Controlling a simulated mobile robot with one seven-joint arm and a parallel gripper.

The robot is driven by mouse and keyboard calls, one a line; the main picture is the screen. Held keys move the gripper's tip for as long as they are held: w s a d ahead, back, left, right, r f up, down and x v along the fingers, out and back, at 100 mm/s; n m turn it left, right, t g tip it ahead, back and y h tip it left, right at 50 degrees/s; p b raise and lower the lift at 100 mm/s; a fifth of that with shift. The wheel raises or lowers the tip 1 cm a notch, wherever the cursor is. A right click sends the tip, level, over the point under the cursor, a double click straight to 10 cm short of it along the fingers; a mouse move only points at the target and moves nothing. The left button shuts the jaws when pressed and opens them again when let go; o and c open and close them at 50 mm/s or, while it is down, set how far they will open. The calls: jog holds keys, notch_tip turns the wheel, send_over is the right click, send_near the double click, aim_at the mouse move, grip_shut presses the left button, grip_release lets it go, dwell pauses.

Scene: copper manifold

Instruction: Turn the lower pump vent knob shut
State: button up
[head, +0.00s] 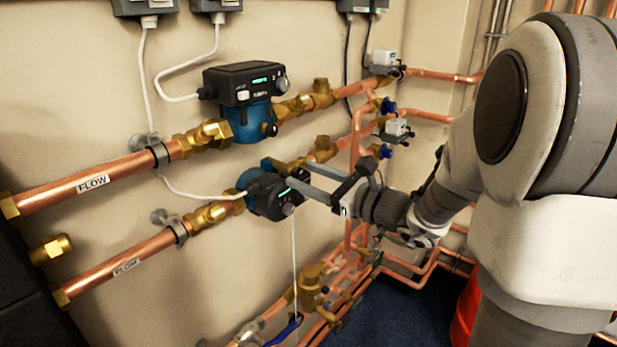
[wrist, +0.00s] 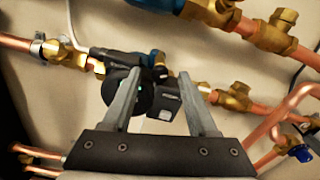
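The lower pump (head: 262,198) has a blue body and a black control head with a small green light and a silver dial (head: 288,209). Its vent knob cannot be clearly made out in the head view, where my fingers cross the pump. My gripper (head: 276,176) reaches in from the right, with its two grey fingers apart at the pump. In the wrist view my gripper (wrist: 160,76) is open, with the black pump head (wrist: 146,100) beyond and partly behind the left finger. A small dark knob-like part (wrist: 160,74) shows between the fingertips; contact cannot be told.
The upper pump (head: 240,100) sits just above on its own copper line. Copper flow pipes (head: 110,180) run to the left. A thin white cable (head: 294,265) hangs below the lower pump. Valves (head: 312,280) and pipes crowd the area below. An orange-red object (head: 466,305) stands at the lower right.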

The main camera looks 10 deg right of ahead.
grip_shut()
jog(key=shift+f+b, duration=0.15)
jog(key=shift+b, duration=0.25)
jog(key=n+b, duration=0.3)
jog(key=shift+f+b, duration=0.2)
jog(key=shift+b, duration=0.2)
jog(key=n+b, duration=0.3)
jog(key=b, duration=0.2)
jog(key=shift+n, duration=0.3)
jog(key=n+b, duration=0.2)
jog(key=n, duration=0.1)
jog(key=shift+r+n, duration=0.2)
jog(key=shift+n, duration=1.8)
